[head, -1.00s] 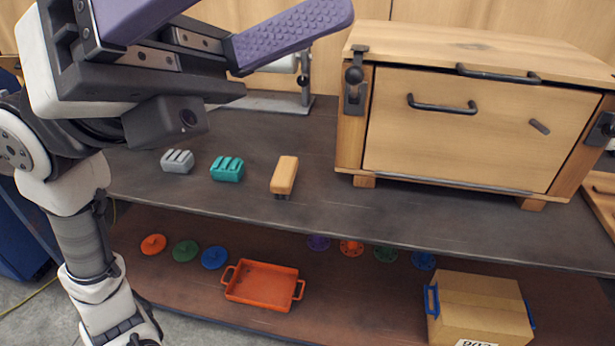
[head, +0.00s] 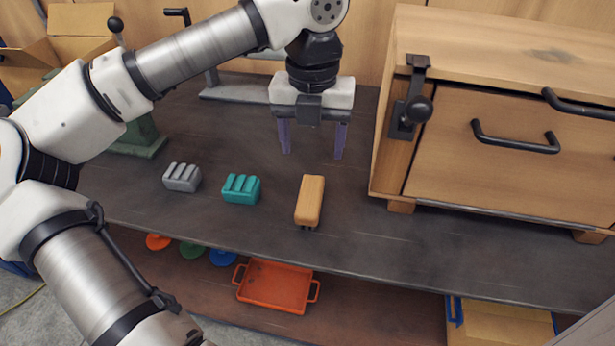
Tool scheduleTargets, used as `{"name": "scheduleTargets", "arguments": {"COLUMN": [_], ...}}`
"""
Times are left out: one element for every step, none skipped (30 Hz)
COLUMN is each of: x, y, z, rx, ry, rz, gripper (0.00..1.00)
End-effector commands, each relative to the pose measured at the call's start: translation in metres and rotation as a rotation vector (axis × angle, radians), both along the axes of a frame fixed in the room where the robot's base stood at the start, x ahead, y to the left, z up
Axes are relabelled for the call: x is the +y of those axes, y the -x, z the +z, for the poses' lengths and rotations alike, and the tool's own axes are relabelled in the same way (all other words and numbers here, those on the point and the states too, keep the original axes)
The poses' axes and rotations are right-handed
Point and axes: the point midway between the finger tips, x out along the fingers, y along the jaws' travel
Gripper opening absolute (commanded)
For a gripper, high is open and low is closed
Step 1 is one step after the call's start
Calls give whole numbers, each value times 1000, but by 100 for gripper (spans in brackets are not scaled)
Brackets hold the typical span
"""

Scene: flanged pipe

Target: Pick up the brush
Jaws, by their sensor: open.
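The brush (head: 310,199) has a light wooden body with dark bristles just showing at its near end. It lies on the dark upper shelf, left of the wooden chest. My gripper (head: 311,155) is open and empty, with its two purple fingers pointing down and spread apart. It hangs above the shelf, beyond the brush in the picture, and does not touch it. The brush is fully in view.
A teal block (head: 241,189) and a grey block (head: 182,177) lie left of the brush. The wooden chest (head: 480,170) with black handles stands to the right. An orange tray (head: 275,287) sits on the lower shelf. The shelf (head: 370,245) is bare in front of the chest.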

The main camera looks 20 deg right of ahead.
Motion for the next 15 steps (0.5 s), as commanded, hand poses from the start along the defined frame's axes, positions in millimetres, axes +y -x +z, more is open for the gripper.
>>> {"name": "scheduleTargets", "arguments": {"x": [1, 1, 1, 1, 2, 2, 1, 1, 2, 2, 2, 1, 1, 1, 1], "y": [-1, -1, -1, -1, -1, -1, -1, 0, 0, 0, 0, 0, 0, 0, 0], "z": [0, -1, -3, -6, -9, -15, -20, -26, -34, -40, -46, -54, -60, -65, -71], "rx": [-2, -1, -2, -2, -1, 0, 1, 1, 2, 2, 2, 2, 2, 1, 2], "ry": [-5, -6, -8, -9, -10, -9, -9, -8, -8, -8, -8, -7, -6, -8, -7], "rz": [3, 4, 4, 5, 4, 4, 3, 2, 1, 2, 2, 2, 2, 3, 3], "gripper": [65, 65, 65, 65, 65, 65, 65, 65, 65, 65, 65, 65, 65, 65, 65]}}
